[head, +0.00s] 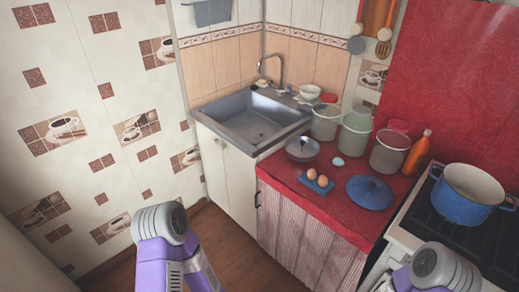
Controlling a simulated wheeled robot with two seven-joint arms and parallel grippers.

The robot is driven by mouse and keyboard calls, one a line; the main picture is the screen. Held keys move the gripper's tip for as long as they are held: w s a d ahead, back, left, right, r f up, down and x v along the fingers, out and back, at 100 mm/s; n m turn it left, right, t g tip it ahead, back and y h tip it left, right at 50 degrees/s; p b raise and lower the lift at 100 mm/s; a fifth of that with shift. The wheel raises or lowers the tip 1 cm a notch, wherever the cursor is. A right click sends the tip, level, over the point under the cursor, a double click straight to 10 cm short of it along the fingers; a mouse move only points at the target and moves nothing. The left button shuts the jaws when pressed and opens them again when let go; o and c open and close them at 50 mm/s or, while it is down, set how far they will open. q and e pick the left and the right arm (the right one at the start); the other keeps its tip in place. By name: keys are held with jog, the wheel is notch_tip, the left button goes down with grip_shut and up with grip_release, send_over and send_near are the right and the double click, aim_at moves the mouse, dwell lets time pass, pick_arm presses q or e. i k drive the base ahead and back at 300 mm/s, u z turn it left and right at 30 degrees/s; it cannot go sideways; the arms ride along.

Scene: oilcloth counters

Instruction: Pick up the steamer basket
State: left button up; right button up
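A round grey metal vessel (302,149), which looks like the steamer basket, sits on the red oilcloth counter (287,178), close to the sink's right edge. It is small in the head view, and I cannot make out its details. Nothing of mine touches it. Parts of both my arms show at the bottom of the head view, one left of centre and one at the right. Neither gripper is in view.
A blue egg holder (316,187) with eggs, a small pale blue item (338,161) and a blue lid (369,193) lie nearby. Several jars and an orange bottle (417,154) stand behind. A sink (250,120) is left; a blue pot (466,193) stands on the stove.

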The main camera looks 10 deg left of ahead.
aim_at(300, 148)
jog(key=u, duration=1.7)
jog(key=i, duration=1.45)
